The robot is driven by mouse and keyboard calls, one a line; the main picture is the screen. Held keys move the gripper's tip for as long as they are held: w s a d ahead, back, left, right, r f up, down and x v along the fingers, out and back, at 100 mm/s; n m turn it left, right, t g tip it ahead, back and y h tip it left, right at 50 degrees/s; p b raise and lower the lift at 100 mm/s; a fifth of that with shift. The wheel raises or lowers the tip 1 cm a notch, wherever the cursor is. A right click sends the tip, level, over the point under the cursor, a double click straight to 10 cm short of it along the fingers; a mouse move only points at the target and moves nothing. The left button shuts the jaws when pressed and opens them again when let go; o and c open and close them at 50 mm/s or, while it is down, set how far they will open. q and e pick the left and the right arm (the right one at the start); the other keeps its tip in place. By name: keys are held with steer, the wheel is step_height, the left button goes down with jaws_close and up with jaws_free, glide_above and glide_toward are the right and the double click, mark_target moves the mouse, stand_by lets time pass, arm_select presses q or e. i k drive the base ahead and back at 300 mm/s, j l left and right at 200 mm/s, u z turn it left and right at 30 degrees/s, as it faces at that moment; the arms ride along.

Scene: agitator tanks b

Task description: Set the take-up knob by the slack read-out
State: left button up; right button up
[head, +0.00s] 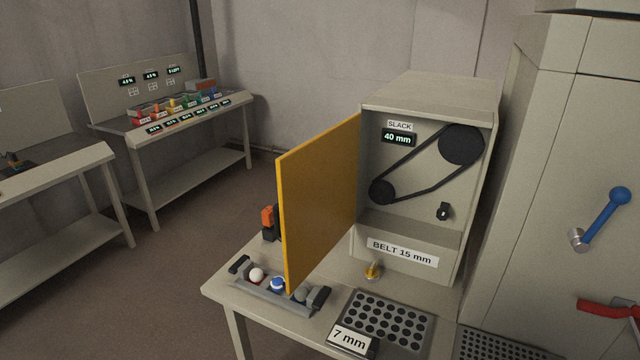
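The slack read-out (398,137) shows 40 mm under a SLACK label, inside the open grey cabinet (430,92). A small black knob (443,211), probably the take-up knob, sits at the lower right of the cabinet's back panel. To its upper left a black belt (412,165) runs around a small pulley (382,192) and a large pulley (461,145). The cabinet's yellow door (320,200) stands open to the left. A label below reads BELT 15 mm (402,253). Neither of my grippers is in view.
On the bench are a perforated dark plate (387,320), a 7 mm sign (349,340), a small brass-coloured part (373,271) and a tray with balls (270,294). An orange-and-black object (267,222) is partly hidden behind the door. A blue lever (607,215) and a red handle (610,309) project at right.

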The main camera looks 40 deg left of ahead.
mark_target(443, 214)
steer(key=j+z, duration=0.2)
steer(key=j, duration=2.25)
steer(key=i+l, duration=0.1)
steer(key=l, duration=0.55)
